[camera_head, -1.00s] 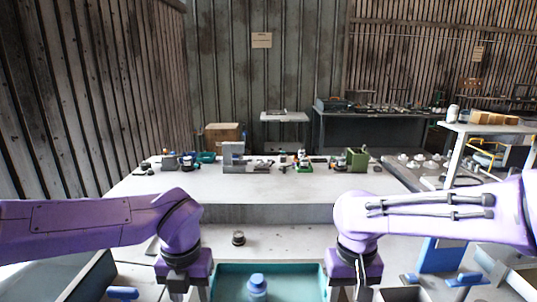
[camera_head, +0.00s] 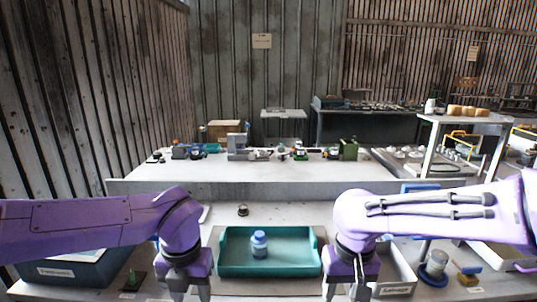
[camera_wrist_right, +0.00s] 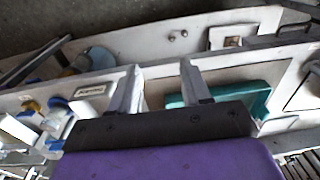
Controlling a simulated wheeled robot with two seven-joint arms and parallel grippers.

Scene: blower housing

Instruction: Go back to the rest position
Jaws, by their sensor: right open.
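My right gripper (camera_head: 346,290) hangs at the front of the workbench, right of the teal tray (camera_head: 225,262). In the right wrist view its two fingers (camera_wrist_right: 160,85) stand apart with nothing between them. My left gripper (camera_head: 189,289) hangs left of the tray, pointing down. Its fingers look apart and I see nothing held; their tips are near the picture's bottom edge. A blue-capped bottle (camera_head: 259,245) stands upright in the tray, apart from both grippers.
A small dark round part (camera_head: 243,210) sits behind the tray. Labelled bins stand at the left (camera_head: 70,272) and right (camera_head: 402,270). Blue and yellow parts (camera_head: 434,268) lie farther right. A long raised bench (camera_head: 280,177) with several parts is behind.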

